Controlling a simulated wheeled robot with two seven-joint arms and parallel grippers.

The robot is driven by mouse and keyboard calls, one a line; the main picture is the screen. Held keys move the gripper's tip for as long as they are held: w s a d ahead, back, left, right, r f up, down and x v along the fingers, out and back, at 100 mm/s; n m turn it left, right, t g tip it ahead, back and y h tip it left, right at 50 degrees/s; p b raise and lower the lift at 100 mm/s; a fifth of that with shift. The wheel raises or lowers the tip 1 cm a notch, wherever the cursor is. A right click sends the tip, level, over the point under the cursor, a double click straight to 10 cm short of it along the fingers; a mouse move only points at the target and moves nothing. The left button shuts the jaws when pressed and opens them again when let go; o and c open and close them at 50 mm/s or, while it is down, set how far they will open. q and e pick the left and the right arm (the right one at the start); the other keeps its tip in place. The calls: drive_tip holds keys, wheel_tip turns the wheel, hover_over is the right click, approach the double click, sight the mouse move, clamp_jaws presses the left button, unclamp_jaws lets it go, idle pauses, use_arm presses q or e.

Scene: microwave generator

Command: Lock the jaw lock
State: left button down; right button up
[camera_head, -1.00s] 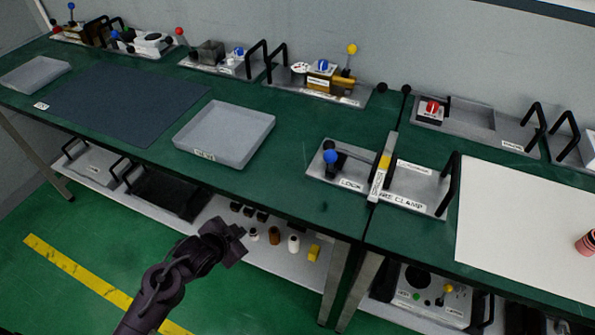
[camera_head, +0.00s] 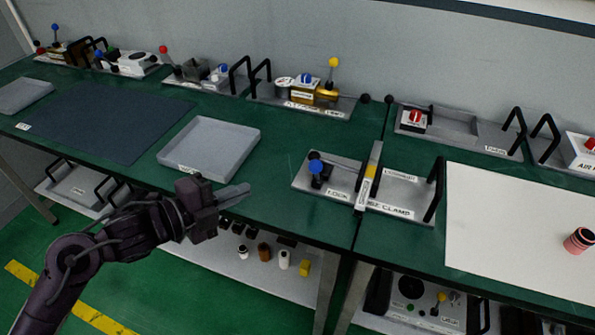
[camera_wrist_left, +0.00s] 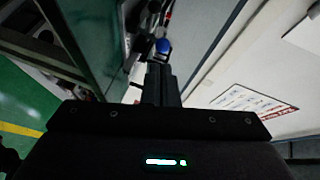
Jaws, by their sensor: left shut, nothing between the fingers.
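The jaw lock is a blue-knobbed lever (camera_head: 316,168) on a grey plate labelled LOCK (camera_head: 336,193), near the front edge of the green bench. A blue knob (camera_wrist_left: 162,46) shows just beyond my fingertips in the left wrist view; which station it belongs to is unclear. My left gripper (camera_head: 236,193) is shut and empty, in front of the bench edge and left of the lock plate, apart from it. Its closed fingers also show in the left wrist view (camera_wrist_left: 160,82). My right gripper is not in view.
A labelled clamp plate with a black handle (camera_head: 436,188) adjoins the lock plate on the right. A grey tray (camera_head: 208,149) lies to the left. A white board (camera_head: 520,235) lies farther right. Bench space between the tray and the lock plate is clear.

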use_arm(q)
drive_tip(key=shift+s+d+r+m+g+h, duration=0.15)
drive_tip(key=shift+s+r+m+g+h, duration=0.3)
drive_tip(key=shift+m, duration=0.45)
drive_tip(key=shift+w, duration=0.15)
drive_tip(key=p, duration=0.4)
approach(310, 168)
drive_tip(key=x, duration=0.5)
drive_tip(key=shift+w+d, duration=0.2)
drive_tip(key=shift+w, duration=0.1)
drive_tip(key=shift+w+d+f, duration=0.3)
drive_tip(key=shift+d, duration=0.15)
